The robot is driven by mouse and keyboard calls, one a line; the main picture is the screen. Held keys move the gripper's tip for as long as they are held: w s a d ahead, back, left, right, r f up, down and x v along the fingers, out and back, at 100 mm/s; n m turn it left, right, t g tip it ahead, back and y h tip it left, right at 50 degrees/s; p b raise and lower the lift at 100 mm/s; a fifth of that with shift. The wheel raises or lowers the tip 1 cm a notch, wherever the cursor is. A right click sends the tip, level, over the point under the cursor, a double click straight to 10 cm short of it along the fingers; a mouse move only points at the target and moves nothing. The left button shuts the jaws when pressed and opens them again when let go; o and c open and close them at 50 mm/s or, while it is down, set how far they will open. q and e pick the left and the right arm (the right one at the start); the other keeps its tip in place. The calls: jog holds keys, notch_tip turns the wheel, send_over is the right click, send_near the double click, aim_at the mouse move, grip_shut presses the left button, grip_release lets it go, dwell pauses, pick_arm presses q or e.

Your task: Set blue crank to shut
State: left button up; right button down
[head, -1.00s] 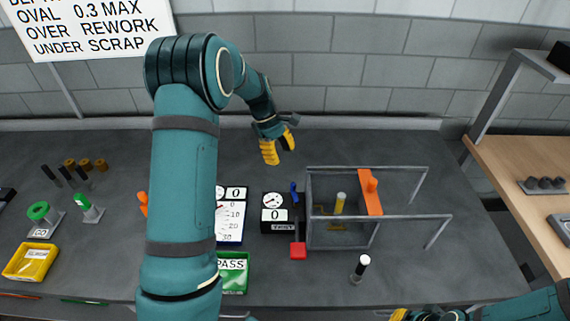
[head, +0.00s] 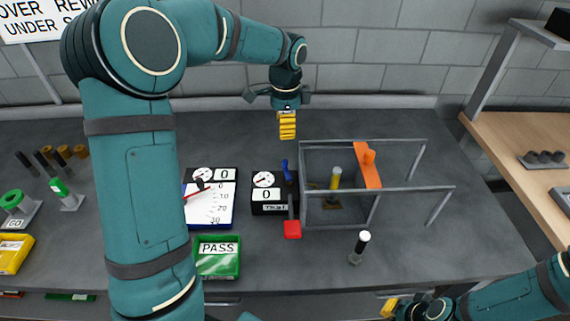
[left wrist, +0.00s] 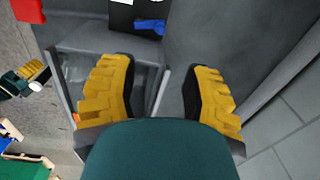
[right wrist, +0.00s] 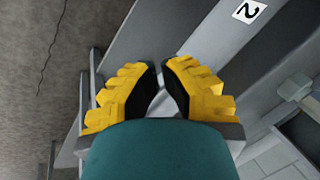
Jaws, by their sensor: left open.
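The blue crank (head: 286,170) stands in the head view beside the right side of a black gauge box (head: 270,208), left of a grey frame. Its blue handle also shows at the top of the left wrist view (left wrist: 150,26). My left gripper (head: 287,130) points down behind the crank, apart from it; its fingers (left wrist: 160,85) are spread and empty. My right gripper (head: 388,307) is at the bottom edge of the head view, away from the crank. Its fingertips (right wrist: 160,68) are close together with nothing visible between them.
A grey bar frame (head: 330,225) with an orange crosspiece (head: 367,168) stands right of the crank. A red block (head: 292,230) is in front of the crank. A clipboard (head: 208,218), green PASS tray (head: 217,262) and black post with white top (head: 359,247) are nearby.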

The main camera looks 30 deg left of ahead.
aim_at(285, 160)
pick_arm(q)
jog(key=f, duration=0.4)
jog(key=f+b, duration=0.1)
jog(key=f, duration=0.8)
jog(key=shift+w+a+f, duration=0.2)
jog(key=shift+w+f, duration=0.05)
jog(key=shift+f, duration=0.1)
jog(key=shift+o, duration=0.2)
